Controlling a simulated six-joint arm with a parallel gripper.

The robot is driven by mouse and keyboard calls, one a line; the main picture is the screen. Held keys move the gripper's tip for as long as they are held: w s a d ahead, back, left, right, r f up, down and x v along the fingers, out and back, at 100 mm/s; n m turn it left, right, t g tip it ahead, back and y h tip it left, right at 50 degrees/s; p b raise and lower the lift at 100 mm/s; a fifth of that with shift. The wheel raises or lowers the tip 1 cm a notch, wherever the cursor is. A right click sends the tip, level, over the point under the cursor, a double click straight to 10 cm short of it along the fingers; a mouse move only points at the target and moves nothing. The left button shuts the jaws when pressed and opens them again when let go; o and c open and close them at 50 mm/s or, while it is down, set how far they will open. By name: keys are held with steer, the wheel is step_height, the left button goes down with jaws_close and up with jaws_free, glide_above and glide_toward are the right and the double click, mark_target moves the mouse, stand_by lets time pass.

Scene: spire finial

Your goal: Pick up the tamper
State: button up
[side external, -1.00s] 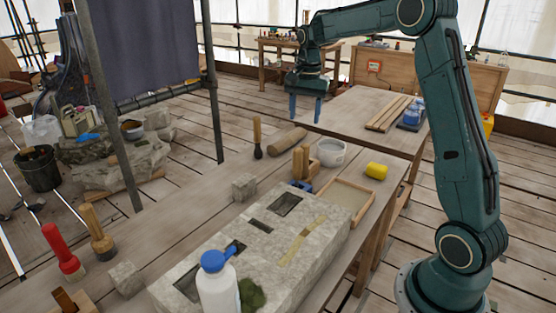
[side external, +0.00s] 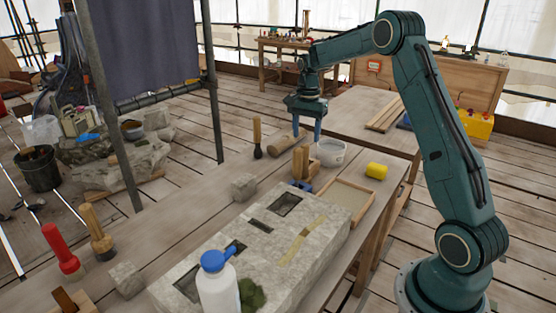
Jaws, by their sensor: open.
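My gripper (side external: 307,132) is open and empty, fingers pointing down. In the picture it is above and behind the white bowl on the workbench. I cannot tell for certain which tool is the tamper. An upright tool with a wooden handle and a dark foot (side external: 257,140) stands at the back of the bench, left of my gripper. A lying wooden cylinder (side external: 284,143) is between that tool and the bowl; its right end is close to my left finger in the picture. Upright wooden pieces (side external: 300,163) with a blue part at their foot stand in front of the bowl.
The white bowl (side external: 331,154), a yellow block (side external: 376,171) and a shallow wooden tray (side external: 349,200) are on the right. A slotted stone slab (side external: 325,222) fills the front. A white bottle (side external: 217,292), red-handled tool (side external: 62,248) and wooden-handled tool (side external: 97,231) stand nearer the camera.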

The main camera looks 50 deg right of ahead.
mark_target(305, 144)
steer(key=shift+f, duration=2.35)
steer(key=shift+f, duration=0.1)
steer(key=shift+f, duration=2.5)
steer(key=shift+c, duration=0.2)
jaws_close()
